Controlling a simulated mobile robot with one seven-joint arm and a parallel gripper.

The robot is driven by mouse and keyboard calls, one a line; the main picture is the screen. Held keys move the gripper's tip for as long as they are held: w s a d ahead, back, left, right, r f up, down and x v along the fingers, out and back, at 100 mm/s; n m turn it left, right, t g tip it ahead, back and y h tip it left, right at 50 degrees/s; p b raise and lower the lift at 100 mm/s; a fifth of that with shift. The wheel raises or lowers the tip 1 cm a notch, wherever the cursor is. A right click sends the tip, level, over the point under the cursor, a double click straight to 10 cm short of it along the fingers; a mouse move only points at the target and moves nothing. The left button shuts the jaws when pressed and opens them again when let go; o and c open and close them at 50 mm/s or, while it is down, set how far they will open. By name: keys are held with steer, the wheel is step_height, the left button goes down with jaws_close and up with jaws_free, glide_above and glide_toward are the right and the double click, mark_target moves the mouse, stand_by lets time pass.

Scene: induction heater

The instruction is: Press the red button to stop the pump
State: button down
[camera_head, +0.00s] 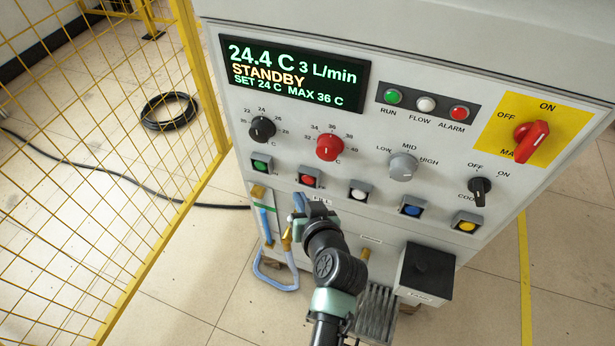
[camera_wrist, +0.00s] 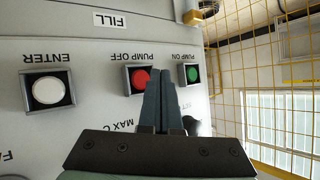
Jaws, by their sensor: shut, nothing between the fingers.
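The red button (camera_head: 308,180) sits in a dark square frame on the machine's front panel, second from the left in the lower button row. In the wrist view, which shows the panel upside down, the red button (camera_wrist: 141,78) is labelled PUMP OFF. My gripper (camera_head: 299,203) is shut and empty, just below the red button in the head view. In the wrist view the closed fingertips (camera_wrist: 161,74) overlap the space between the red button and the green PUMP ON button (camera_wrist: 191,74). I cannot tell whether they touch the panel.
The white ENTER button (camera_head: 360,190), blue button (camera_head: 411,206) and yellow button (camera_head: 466,222) continue the row. Knobs sit above, including a red one (camera_head: 329,147). The display (camera_head: 294,74) reads STANDBY, 3 L/min. A blue hose (camera_head: 275,284) hangs below; a yellow mesh fence (camera_head: 165,243) stands left.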

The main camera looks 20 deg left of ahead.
steer(key=shift+s+p, duration=0.45)
steer(key=shift+s, duration=1.2)
steer(key=s+p, duration=0.2)
steer(key=s, duration=0.9)
steer(key=shift+r, duration=0.1)
